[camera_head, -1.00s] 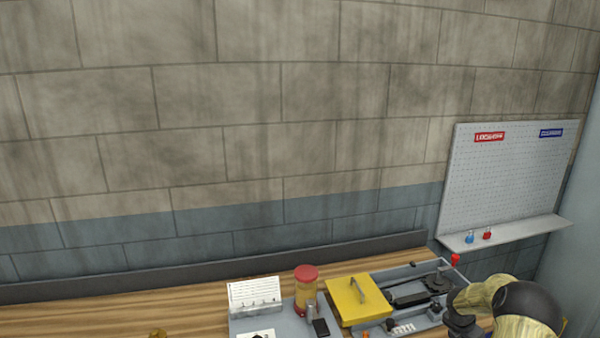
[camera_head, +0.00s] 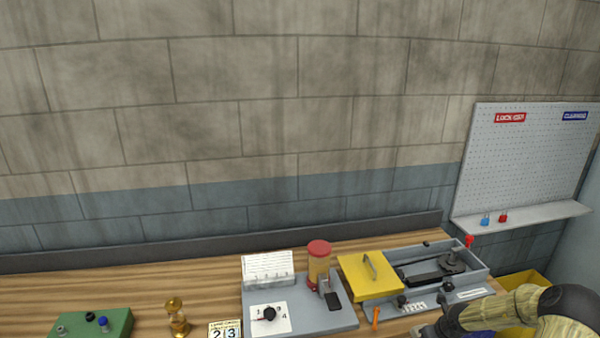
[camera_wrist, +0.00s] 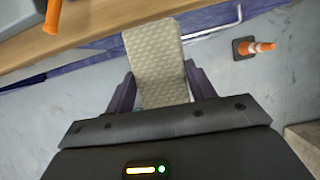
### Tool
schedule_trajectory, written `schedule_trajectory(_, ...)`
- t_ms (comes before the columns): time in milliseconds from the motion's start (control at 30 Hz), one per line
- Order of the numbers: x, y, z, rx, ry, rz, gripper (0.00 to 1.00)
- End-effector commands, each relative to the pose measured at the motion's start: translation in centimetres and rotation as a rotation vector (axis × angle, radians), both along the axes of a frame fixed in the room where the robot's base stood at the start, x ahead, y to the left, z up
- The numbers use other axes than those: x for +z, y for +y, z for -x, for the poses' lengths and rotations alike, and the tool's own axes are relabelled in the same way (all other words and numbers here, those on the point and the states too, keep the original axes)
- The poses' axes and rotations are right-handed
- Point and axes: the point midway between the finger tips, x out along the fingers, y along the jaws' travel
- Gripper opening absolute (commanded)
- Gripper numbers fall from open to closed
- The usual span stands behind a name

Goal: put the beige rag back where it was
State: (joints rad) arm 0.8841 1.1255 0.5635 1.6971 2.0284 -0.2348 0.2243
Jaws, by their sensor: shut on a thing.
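The beige rag (camera_wrist: 158,62) is a patterned, pale rectangle in the wrist view. It stands out between the two fingers of my gripper (camera_wrist: 161,88), which is shut on it. My gripper holds the rag clear of the bench, with the bench edge and the floor behind it. In the head view my arm is at the lower right corner; the rag itself does not show there.
The wooden bench (camera_head: 60,290) carries a grey panel with a dial (camera_head: 340,322), a yellow cover (camera_head: 362,284), a grey tray (camera_head: 480,272) and an hourglass (camera_head: 177,318). A yellow bin (camera_head: 525,284) stands right of the bench.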

Motion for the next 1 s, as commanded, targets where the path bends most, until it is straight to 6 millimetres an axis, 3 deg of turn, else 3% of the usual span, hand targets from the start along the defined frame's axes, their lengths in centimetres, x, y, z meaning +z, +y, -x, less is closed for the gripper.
schedule_trajectory(567,-2.3,5.5,1.3,0.643,0.0,-0.004,0.33)
schedule_trajectory(1000,-3.9,10.9,2.9,1.276,0.001,-0.002,0.33)
